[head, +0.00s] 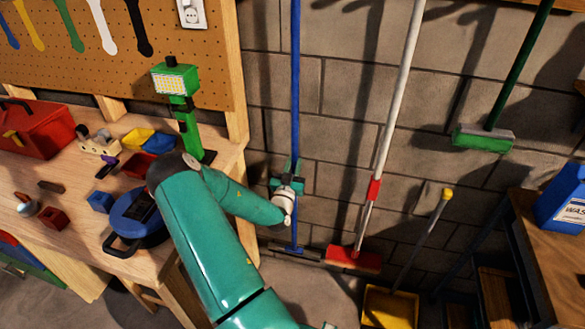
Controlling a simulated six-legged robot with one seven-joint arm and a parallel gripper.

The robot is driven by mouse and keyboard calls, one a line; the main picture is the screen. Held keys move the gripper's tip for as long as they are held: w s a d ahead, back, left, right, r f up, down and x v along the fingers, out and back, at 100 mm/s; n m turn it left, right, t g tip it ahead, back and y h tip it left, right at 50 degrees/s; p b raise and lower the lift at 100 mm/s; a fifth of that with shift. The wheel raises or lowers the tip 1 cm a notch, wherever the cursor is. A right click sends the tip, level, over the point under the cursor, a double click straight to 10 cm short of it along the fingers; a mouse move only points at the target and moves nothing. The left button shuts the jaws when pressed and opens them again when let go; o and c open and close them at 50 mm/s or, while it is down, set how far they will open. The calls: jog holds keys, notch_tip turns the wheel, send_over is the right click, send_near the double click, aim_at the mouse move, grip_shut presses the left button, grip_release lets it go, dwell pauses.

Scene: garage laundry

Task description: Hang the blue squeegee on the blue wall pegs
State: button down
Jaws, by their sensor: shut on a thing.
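The blue squeegee (295,90) hangs nearly upright in front of the block wall. Its long handle runs out of the top of the picture and its dark, wide head (296,251) is low, near the floor. My gripper (289,180) is shut around the lower part of the handle, a little above the head. My green arm reaches in from the bottom and hides part of the workbench. The blue wall pegs are not visible; the top of the handle is out of view as well.
A red broom (353,259) with a white handle stands close on the right. The cluttered workbench (75,200) with a green lamp (180,100) is on the left.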

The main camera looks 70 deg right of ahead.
jog(key=shift+d, duration=0.3)
jog(key=shift+f, duration=0.85)
dwell(0.4)
jog(key=c, duration=1.2)
grip_release()
jog(key=shift+f, duration=0.1)
jog(key=shift+a, duration=0.1)
jog(key=v, duration=1.3)
jog(key=shift+a, duration=0.3)
